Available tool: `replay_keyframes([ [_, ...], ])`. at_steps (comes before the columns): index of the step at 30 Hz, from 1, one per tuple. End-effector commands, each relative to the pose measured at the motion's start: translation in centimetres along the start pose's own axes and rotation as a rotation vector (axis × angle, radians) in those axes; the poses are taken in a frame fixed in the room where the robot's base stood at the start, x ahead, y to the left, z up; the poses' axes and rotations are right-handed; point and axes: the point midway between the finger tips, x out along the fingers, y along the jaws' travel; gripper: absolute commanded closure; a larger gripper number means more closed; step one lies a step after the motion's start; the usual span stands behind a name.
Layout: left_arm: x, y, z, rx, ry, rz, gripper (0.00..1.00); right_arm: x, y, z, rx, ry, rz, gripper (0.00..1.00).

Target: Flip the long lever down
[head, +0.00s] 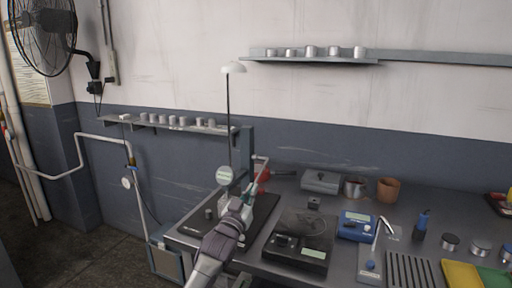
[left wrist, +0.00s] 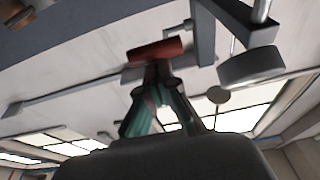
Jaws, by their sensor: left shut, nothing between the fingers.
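My left gripper (head: 253,186) reaches up from the bottom of the head view to a bench-top stand with a black base (head: 262,218) and a blue-grey column (head: 247,146). Its fingers are shut and empty. A red handle (head: 264,174) shows just beyond the fingertips, by a pale bar; it looks like the lever's grip. In the left wrist view the red handle (left wrist: 155,48) lies across, just past the closed fingertips (left wrist: 157,72). I cannot tell whether they touch. The lever's other end is unclear. My right gripper is not in view.
A thin upright rod with a white cap (head: 233,68) rises beside the column. To the right stand a black scale-like device (head: 300,240), a blue meter (head: 357,227), a metal cup (head: 354,187) and a brown pot (head: 388,189). A wall shelf (head: 175,126) is behind.

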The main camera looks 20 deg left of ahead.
Motion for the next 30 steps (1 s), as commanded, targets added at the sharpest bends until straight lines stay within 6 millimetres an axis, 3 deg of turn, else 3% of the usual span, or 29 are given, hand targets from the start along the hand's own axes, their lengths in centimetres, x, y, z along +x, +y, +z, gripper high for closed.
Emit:
replay_keyframes([
  [20, -0.2, 0.1, 0.8, -0.001, -0.006, 0.0, 1.0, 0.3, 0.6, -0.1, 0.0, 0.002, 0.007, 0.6],
  [30, -5.2, 0.0, 0.7, 0.0, -0.003, 0.0, 1.0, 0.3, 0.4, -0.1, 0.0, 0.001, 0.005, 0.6],
])
